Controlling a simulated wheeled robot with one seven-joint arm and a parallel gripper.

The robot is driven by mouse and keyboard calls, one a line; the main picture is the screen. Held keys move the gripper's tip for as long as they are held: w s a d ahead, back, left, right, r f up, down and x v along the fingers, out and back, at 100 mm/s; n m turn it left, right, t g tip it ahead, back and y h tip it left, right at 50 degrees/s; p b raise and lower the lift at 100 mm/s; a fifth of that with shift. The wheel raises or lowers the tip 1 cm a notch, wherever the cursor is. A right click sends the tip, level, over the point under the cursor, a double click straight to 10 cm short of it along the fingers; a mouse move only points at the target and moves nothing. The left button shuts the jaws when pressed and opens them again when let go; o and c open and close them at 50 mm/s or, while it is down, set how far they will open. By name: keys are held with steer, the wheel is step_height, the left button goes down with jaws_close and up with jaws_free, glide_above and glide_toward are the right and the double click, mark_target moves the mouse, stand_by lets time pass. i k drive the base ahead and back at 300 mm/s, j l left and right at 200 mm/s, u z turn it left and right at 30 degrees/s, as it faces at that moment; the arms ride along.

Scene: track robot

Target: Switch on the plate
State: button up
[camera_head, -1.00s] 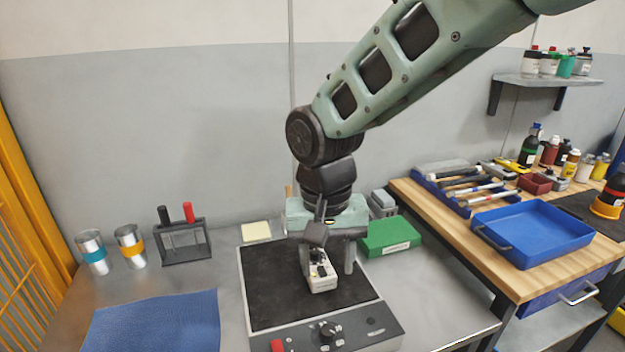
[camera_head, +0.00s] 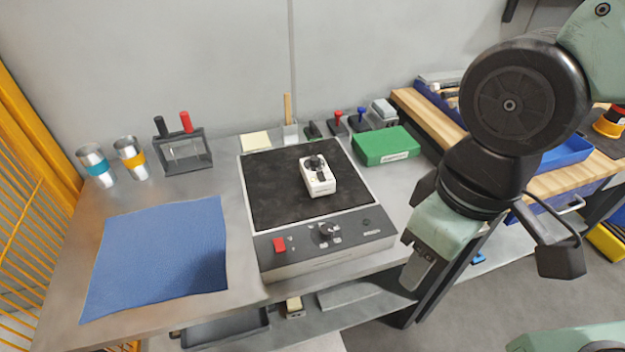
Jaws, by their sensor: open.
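The plate (camera_head: 275,207) is a flat black square with a grey frame, on the metal table. Its front panel (camera_head: 355,238) carries a red switch (camera_head: 280,245) at the left and a black knob (camera_head: 327,230) near the middle. A small white device (camera_head: 318,178) with black parts on top stands on the plate's right half. My gripper (camera_head: 419,268) is to the right of the plate, past the table's front right edge, pointing down. It is apart from the plate and the device. Its fingers are partly hidden, and nothing shows between them.
A blue mat (camera_head: 160,255) lies left of the plate. Two steel cups (camera_head: 97,165) and a black rack (camera_head: 185,152) stand behind it. A green box (camera_head: 385,147) and small stamps (camera_head: 338,124) are behind the plate. A wooden-topped bench (camera_head: 440,118) stands to the right.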

mark_target(280, 247)
steer(key=l+u, duration=0.1)
steer(key=u, duration=0.3)
steer(key=l+u, duration=0.15)
steer(key=u, duration=0.2)
steer(key=l+u, duration=0.2)
steer(key=u, duration=0.2)
steer(key=i, duration=0.05)
